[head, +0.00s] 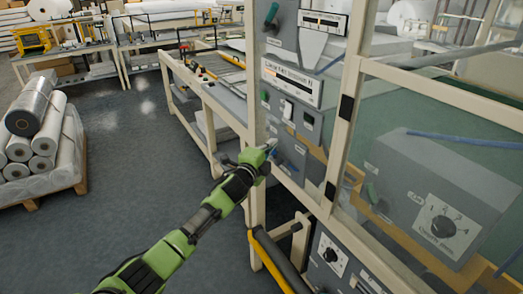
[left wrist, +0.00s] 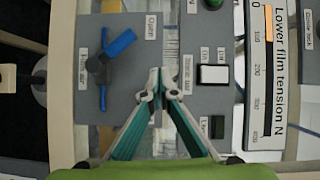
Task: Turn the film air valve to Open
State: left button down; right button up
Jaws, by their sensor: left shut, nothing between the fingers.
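The film air valve has a blue handle (left wrist: 116,46) on a grey panel (left wrist: 135,80) in the left wrist view. The handle slants, its free end up and to the right, toward a white label reading Open (left wrist: 151,27). A thinner blue part points down from its pivot. A Film air label (left wrist: 83,65) is left of the pivot. My left gripper (left wrist: 155,76) is shut and empty, its tips right of and below the handle, apart from it in the picture. In the head view my left gripper (head: 270,146) is at the grey panel and partly hides the valve area. My right gripper is not in view.
A cream frame post (head: 343,110) stands right of the panel. A pallet of rolls (head: 45,185) lies left, with open floor (head: 140,140) between.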

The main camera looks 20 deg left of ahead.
pick_arm(q)
jog(key=s+a+r+b, duration=0.1)
jog(key=s+a+r, duration=0.1)
jog(key=s, duration=0.4)
jog(key=shift+s+a, duration=0.15)
jog(key=shift+s, duration=0.2)
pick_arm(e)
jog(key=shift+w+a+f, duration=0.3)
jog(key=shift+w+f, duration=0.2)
pick_arm(q)
jog(key=shift+f, duration=0.15)
